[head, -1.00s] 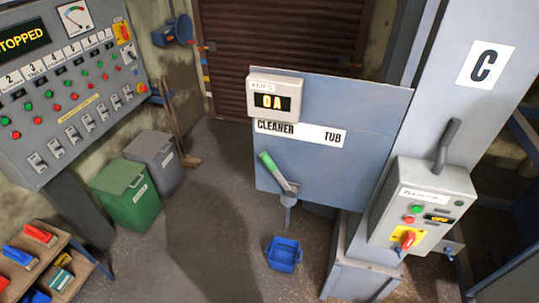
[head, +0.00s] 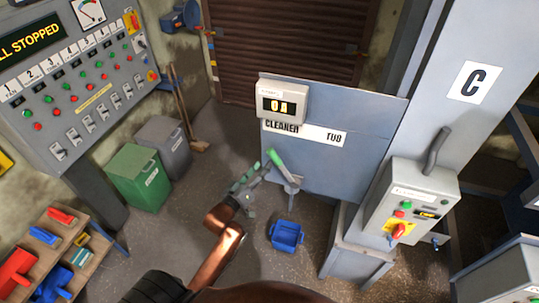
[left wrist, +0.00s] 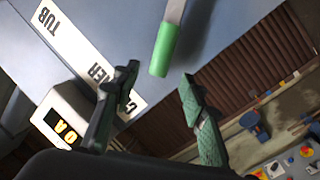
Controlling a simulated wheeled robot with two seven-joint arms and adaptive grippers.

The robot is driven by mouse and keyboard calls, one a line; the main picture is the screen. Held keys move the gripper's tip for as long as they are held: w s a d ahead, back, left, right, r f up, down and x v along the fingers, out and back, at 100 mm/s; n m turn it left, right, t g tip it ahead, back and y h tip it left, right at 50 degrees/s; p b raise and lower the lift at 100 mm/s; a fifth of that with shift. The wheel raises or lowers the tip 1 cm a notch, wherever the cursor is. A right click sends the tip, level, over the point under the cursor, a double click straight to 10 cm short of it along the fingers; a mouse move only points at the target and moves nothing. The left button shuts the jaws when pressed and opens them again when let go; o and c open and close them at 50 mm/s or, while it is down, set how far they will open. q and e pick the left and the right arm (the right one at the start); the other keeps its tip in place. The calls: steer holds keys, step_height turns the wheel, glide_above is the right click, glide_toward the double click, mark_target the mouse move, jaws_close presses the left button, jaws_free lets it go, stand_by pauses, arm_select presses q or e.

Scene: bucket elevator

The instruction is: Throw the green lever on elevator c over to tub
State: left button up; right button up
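The green lever (head: 275,158) is on the blue-grey panel of elevator C (head: 350,165), under a label reading CLEANER at left and TUB at right. In the head view, its handle leans up to the left, toward CLEANER. My left gripper (head: 253,178) is beside the handle, on its left. In the left wrist view, the green handle (left wrist: 164,50) is just beyond the gap between the open fingers (left wrist: 160,84), and nothing is between them. Whether a finger touches the handle I cannot tell. My right gripper is not in view.
A display box (head: 281,102) sits above the label. A blue bucket (head: 286,235) stands on the floor below. A grey control box (head: 410,200) with buttons is on the C column at right. Green (head: 135,178) and grey (head: 165,146) bins stand at left.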

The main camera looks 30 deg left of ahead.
mark_target(270, 156)
arm_select(q)
steer(key=w+p, duration=0.1)
steer(key=w, duration=0.5)
steer(key=shift+w+f, duration=0.1)
steer(key=shift+w, duration=0.25)
steer(key=shift+c, duration=0.4)
jaws_close()
